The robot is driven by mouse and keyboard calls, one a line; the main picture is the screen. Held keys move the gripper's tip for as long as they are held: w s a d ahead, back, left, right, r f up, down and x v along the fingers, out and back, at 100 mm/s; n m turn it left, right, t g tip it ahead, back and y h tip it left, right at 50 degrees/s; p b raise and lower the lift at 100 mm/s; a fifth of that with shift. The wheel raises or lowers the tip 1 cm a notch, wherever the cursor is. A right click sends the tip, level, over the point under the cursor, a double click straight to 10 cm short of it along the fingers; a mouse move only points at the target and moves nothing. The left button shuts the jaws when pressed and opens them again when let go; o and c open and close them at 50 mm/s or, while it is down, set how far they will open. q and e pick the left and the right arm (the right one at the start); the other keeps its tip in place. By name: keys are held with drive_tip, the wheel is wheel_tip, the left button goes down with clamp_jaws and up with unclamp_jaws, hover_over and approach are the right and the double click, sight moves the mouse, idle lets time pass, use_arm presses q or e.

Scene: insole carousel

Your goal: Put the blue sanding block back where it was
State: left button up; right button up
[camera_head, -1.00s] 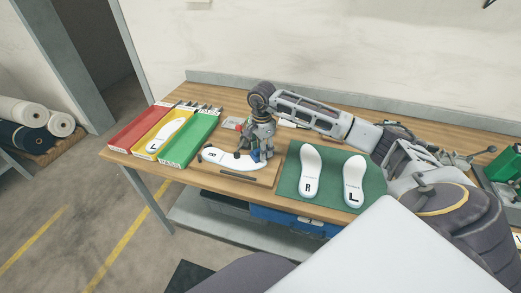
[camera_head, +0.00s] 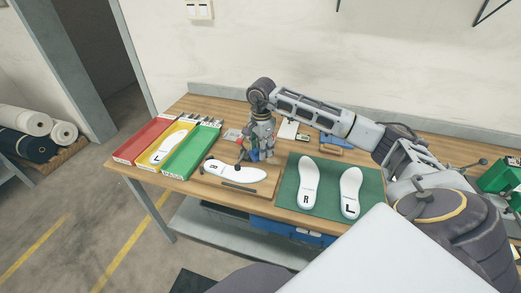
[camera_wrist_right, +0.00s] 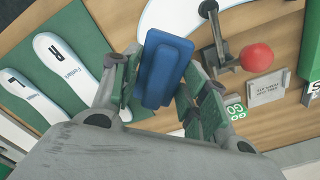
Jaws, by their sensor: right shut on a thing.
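My right gripper (camera_head: 258,152) is shut on the blue sanding block (camera_wrist_right: 165,68), which sits between its fingers in the right wrist view. In the head view the gripper is near the back right of the wooden fixture board (camera_head: 262,188), and the block is a small blue patch (camera_head: 254,155) at its fingertips, apparently above the board. A white insole (camera_head: 235,171) lies on that board, also partly visible in the wrist view. A clamp with a red knob (camera_wrist_right: 256,57) stands near the block in the wrist view. My left gripper is not in view.
A green mat (camera_head: 327,170) with two white insoles marked R and L lies right of the board. Red (camera_head: 143,140), yellow and green (camera_head: 193,150) trays stand at the left. Small items, including a white card (camera_head: 288,129), lie behind the gripper, partly hidden by my arm.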

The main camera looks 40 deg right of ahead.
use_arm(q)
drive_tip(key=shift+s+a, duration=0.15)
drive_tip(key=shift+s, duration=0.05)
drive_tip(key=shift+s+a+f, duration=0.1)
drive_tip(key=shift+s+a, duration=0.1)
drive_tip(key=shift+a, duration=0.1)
